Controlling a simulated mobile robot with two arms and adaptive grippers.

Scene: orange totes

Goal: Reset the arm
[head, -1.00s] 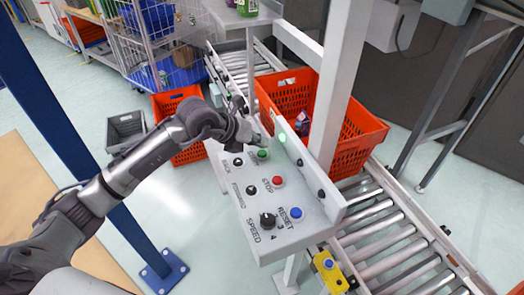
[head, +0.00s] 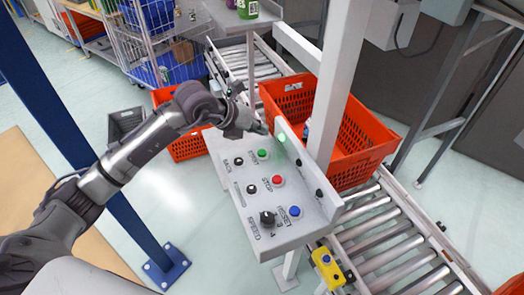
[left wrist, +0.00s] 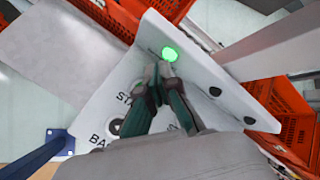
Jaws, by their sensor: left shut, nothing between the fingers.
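My left arm reaches in from the left in the head view. Its gripper (head: 262,129) is just above the far end of a white control panel (head: 291,236), close to the green button (head: 263,155). The left wrist view shows the gripper (left wrist: 160,70) with its dark green fingertips together and nothing between them, near a lit green lamp (left wrist: 169,54) on the panel's upright plate. The lamp also shows in the head view (head: 281,136). My right gripper is not in view.
The panel carries a red stop button (head: 277,180), a blue reset button (head: 295,211) and black knobs. A large orange tote (head: 364,142) stands on the roller conveyor (head: 380,232) behind it. A blue post (head: 150,235) stands left. A yellow box (head: 327,267) sits by the conveyor.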

